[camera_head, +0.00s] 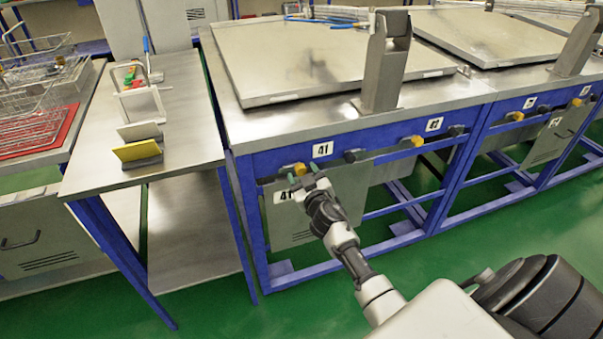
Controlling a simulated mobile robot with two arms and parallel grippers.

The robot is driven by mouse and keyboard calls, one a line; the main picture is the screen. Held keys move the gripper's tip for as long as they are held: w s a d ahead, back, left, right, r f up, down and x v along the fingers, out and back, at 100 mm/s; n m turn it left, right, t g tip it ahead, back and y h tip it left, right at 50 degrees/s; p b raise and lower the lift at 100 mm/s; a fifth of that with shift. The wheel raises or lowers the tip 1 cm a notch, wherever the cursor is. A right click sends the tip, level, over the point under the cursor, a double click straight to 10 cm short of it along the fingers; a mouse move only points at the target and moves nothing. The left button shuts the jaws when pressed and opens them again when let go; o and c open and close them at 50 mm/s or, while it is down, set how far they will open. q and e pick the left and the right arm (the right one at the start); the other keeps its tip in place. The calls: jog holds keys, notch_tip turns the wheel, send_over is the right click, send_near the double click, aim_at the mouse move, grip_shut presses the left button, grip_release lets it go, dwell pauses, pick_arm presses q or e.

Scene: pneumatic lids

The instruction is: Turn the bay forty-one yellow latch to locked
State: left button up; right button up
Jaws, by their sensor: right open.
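The yellow latch (299,169) of bay forty-one sits on the blue front rail, just left of the upper label 41 (322,150). My right gripper (304,175) is open, with its two green-tipped fingers at the latch, one on either side of it in the picture. Whether the fingers touch the latch I cannot tell. The gripper hides part of the latch, and its turn angle is too small to read. My left gripper is not in view.
A black knob (353,156) is to the right on the same rail. Bay forty-two has its own yellow latch (416,141). A grey cabinet (290,228) hangs below the rail. A steel side table (185,120) stands at left. Green floor is free in front.

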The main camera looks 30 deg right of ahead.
jog(key=shift+w+d, duration=0.15)
jog(key=shift+w, duration=0.45)
jog(key=c, duration=0.9)
jog(key=shift+c, duration=0.2)
